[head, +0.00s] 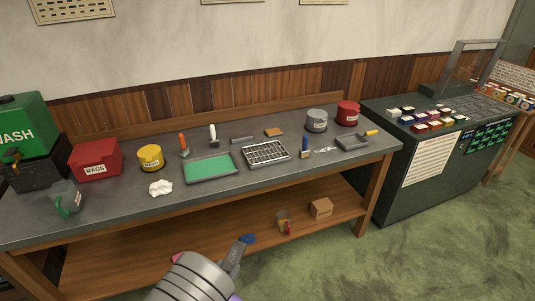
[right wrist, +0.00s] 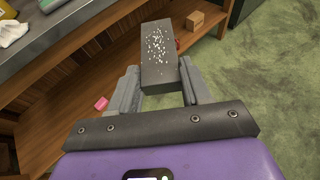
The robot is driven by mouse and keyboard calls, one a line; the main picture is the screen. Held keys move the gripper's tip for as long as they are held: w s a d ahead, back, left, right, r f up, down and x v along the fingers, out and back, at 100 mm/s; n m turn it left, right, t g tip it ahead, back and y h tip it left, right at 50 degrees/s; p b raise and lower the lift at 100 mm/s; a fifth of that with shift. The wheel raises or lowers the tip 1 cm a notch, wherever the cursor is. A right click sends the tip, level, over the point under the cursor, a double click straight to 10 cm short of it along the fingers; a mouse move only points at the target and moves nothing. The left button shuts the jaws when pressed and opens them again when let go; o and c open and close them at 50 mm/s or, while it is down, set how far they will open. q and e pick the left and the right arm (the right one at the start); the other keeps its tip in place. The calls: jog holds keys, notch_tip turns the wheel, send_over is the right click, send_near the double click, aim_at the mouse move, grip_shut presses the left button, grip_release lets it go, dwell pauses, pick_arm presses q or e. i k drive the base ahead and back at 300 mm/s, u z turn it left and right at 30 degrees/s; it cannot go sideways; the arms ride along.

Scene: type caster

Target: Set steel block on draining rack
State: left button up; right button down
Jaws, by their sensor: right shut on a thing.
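The steel block (right wrist: 159,55) is a dark grey block with white specks on its top face. My right gripper (right wrist: 159,88) is shut on it, with one finger on each side. In the head view my right gripper (head: 236,254) is low in front of the bench, apart from the benchtop; I cannot clearly tell the block from the fingers there. The draining rack (head: 265,153) is a silver grid tray on the benchtop, right of the green-lined tray, with nothing seen on it. My left gripper is not in view.
On the bench (head: 110,207) stand a green-lined tray (head: 211,168), a white rag (head: 160,188), a yellow tin (head: 150,158), a red rags box (head: 95,160) and a grey pot (head: 316,121). The lower shelf holds a cardboard box (head: 320,208). The bench's front edge lies beyond my gripper.

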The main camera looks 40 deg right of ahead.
aim_at(265, 152)
jog(key=z, duration=0.2)
jog(key=i, duration=1)
jog(key=z, duration=0.4)
